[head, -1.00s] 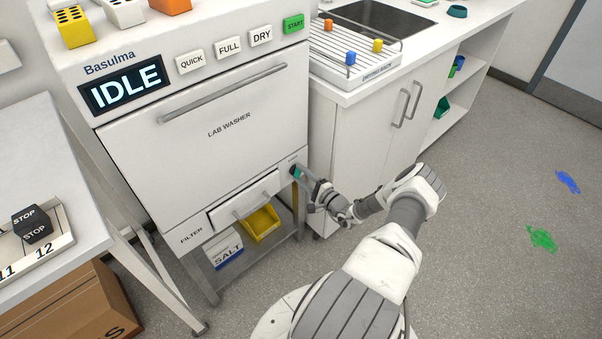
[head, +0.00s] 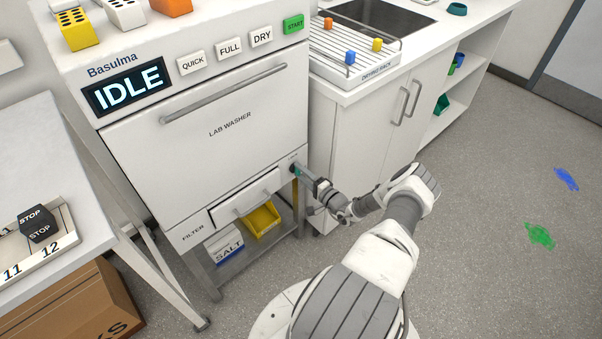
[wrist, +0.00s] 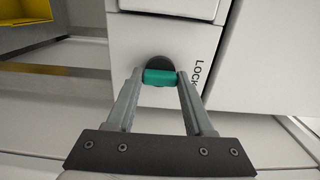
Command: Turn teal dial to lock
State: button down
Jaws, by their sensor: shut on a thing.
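The teal dial (wrist: 160,77) is on the lower right front of the lab washer (head: 205,130). In the wrist view it is a teal bar on a dark round base, lying across the picture, with the word LOCK printed to its right. My gripper (wrist: 160,80) is shut on the dial, with one finger at each end of the bar. In the head view my gripper (head: 300,173) hides most of the dial, and only a bit of teal shows.
The filter drawer (head: 245,199) is left of the dial, with a yellow bin (head: 262,221) and a salt box (head: 224,245) on the shelf below. A white cabinet (head: 365,140) stands close on the right. Open floor lies to the right.

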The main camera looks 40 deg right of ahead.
jog(key=shift+c, duration=1.4)
grip_release()
jog(key=s+d+p, duration=0.1)
jog(key=s, duration=1.6)
jog(key=shift+s+d+p, duration=0.2)
jog(key=shift+s+p, duration=0.05)
jog(key=shift+p, duration=0.1)
jog(key=shift+w, duration=0.1)
